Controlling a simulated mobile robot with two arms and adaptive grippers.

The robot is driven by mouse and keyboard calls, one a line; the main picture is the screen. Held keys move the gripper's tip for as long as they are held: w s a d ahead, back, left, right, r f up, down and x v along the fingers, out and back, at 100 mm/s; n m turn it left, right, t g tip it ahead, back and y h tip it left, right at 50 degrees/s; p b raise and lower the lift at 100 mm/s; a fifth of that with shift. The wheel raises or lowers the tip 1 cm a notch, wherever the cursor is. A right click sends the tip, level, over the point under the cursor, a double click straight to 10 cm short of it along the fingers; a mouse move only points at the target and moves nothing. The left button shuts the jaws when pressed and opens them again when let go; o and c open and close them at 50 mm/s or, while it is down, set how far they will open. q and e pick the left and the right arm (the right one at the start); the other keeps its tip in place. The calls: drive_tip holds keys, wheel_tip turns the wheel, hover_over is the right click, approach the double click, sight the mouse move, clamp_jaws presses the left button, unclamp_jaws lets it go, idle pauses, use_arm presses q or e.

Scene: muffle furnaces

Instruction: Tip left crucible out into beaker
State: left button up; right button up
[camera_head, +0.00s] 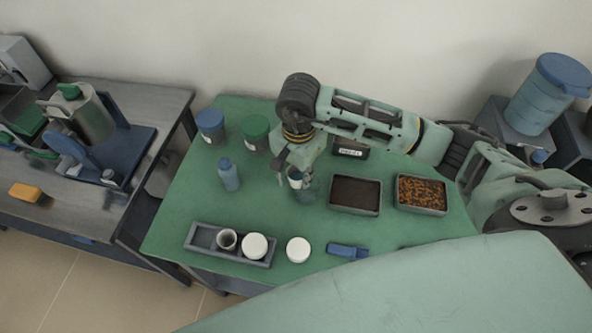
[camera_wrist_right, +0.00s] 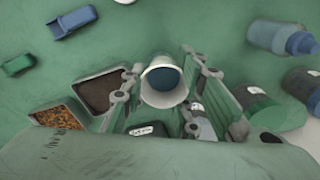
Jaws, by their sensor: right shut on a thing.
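My right gripper (camera_head: 297,172) is shut on a small white crucible (camera_head: 295,179) above the middle of the green table. In the right wrist view the crucible (camera_wrist_right: 163,84) sits between the two fingers (camera_wrist_right: 174,92), its round rim facing the camera and its inside grey-blue. A clear beaker (camera_head: 307,194) shows just below and beside the crucible in the head view; the gripper partly hides it, and I cannot tell whether they touch. A grey rack (camera_head: 203,235) at the front left has a bare left end, an open crucible (camera_head: 227,239) and a white-lidded one (camera_head: 254,245). My left gripper is not in view.
A white lid (camera_head: 298,249) and a blue block (camera_head: 347,250) lie at the front. A dark-filled tray (camera_head: 355,209) and a brown-filled tray (camera_head: 420,210) are to the right.

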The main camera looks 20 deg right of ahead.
drive_tip(key=shift+s+f, duration=0.1)
drive_tip(key=shift+f, duration=0.55)
drive_tip(key=shift+a+f+b, duration=0.15)
drive_tip(key=shift+f+b, duration=0.3)
drive_tip(key=shift+f, duration=0.55)
drive_tip(key=shift+r, duration=0.2)
drive_tip(key=shift+g+y+p, duration=0.3)
drive_tip(key=shift+y+p, duration=0.15)
drive_tip(key=shift+y, duration=0.05)
drive_tip(key=shift+f, duration=0.1)
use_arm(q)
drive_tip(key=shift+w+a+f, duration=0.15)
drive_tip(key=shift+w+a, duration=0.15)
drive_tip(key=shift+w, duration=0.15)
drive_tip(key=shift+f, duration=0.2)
